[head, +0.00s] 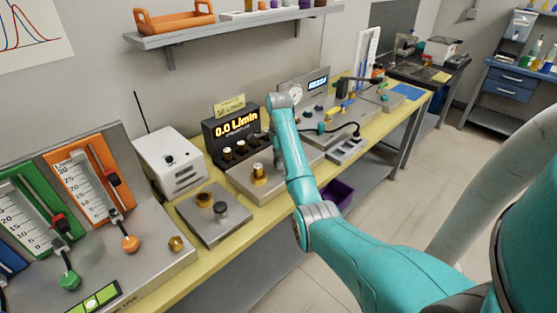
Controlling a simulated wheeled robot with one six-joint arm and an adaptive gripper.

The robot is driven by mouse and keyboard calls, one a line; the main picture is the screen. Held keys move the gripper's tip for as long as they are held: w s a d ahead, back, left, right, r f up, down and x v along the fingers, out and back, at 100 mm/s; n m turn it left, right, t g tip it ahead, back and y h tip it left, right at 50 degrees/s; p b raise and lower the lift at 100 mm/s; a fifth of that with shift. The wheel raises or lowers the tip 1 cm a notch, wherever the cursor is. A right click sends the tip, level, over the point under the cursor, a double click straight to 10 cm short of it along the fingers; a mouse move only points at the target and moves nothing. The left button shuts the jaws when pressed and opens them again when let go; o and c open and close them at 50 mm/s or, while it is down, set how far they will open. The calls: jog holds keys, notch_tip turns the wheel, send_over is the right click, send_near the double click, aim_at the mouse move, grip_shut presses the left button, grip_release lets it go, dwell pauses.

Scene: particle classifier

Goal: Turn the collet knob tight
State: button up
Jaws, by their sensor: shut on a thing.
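My teal arm (296,165) reaches from the lower right to the middle of the bench, its upper joint in front of a small dial gauge. My gripper is hidden behind the arm, so its fingers and anything between them do not show. A brass knob (259,175) stands upright on a grey metal base (240,182) left of the arm. I cannot tell whether this is the collet knob. Another brass fitting (204,200) and a dark-topped knob (220,211) sit on a lower grey plate (213,232).
A black display (236,124) reading 0.0 L/min stands behind the brass knob. A white box (172,162) with an antenna is to its left, then flowmeters with an orange knob (130,243) and a green knob (69,281). A shelf (230,25) hangs above. Open floor lies right of the bench.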

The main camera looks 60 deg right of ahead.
jog(key=shift+m, duration=1.1)
jog(key=o, duration=1.1)
jog(key=shift+o, duration=0.2)
